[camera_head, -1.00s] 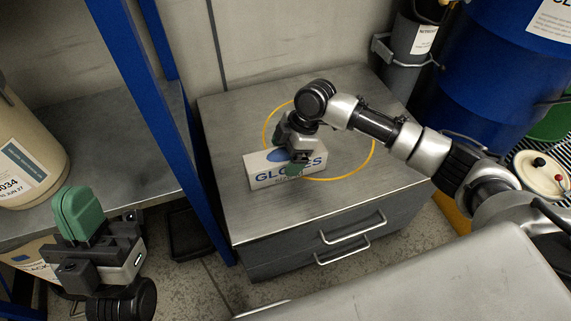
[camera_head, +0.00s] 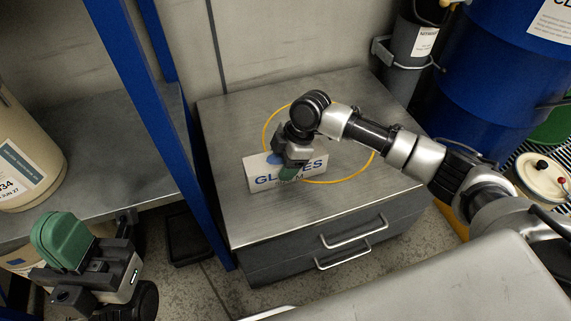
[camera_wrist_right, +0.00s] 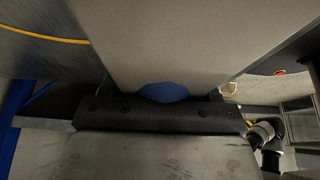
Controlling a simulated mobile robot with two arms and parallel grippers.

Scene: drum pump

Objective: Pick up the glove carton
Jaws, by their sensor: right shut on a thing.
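The glove carton (camera_head: 262,178) is a white box with blue "GLOVES" lettering on the steel cabinet top. I cannot tell whether it is resting or slightly raised.
A yellow ring-shaped line (camera_head: 345,179) lies on the cabinet top (camera_head: 235,215) behind and beside the carton. A blue upright post (camera_head: 150,120) stands close to the left. A blue drum (camera_head: 500,75) is at the right. The cabinet's front right is clear.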

